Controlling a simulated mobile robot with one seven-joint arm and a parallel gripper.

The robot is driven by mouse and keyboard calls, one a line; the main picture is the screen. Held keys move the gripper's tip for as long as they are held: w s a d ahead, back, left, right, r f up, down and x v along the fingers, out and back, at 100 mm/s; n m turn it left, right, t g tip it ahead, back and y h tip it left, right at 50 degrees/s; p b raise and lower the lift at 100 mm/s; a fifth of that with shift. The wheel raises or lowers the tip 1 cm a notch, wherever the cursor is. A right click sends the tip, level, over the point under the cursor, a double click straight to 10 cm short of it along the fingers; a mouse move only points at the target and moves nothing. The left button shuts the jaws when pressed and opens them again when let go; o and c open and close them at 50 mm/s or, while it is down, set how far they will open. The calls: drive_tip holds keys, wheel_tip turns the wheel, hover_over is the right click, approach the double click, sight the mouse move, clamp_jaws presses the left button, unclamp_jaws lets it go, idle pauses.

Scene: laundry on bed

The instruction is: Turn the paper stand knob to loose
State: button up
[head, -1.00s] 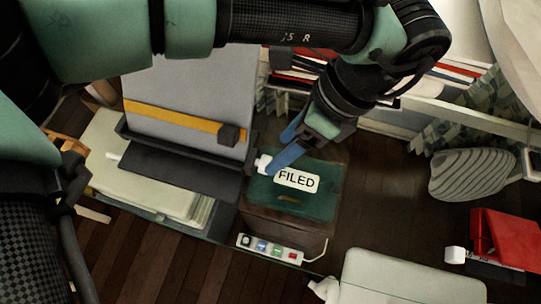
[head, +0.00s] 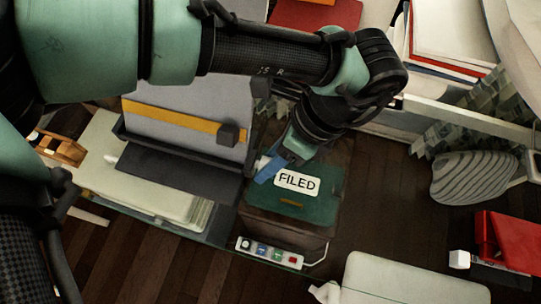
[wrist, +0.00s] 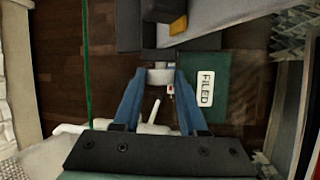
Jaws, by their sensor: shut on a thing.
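The paper stand (head: 190,95) has a grey upright board, a yellow strip across it and a dark base. Its small white knob (head: 263,163) sticks out from the right side of the stand, mostly hidden by my fingers. In the wrist view the white knob (wrist: 160,77) sits between the blue fingertips. My gripper (head: 269,169) comes in from the upper right and is shut on the knob. The wrist view also shows my gripper (wrist: 160,71) around the knob, with the stand's dark base (wrist: 158,32) just beyond.
A green box top with a "FILED" label (head: 297,183) lies close to the right of my fingers. A power strip (head: 269,252) is below it. A pale case (head: 410,280), a striped object (head: 472,177) and a red object (head: 503,240) are at the right. Dark floor between them is open.

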clamp_jaws()
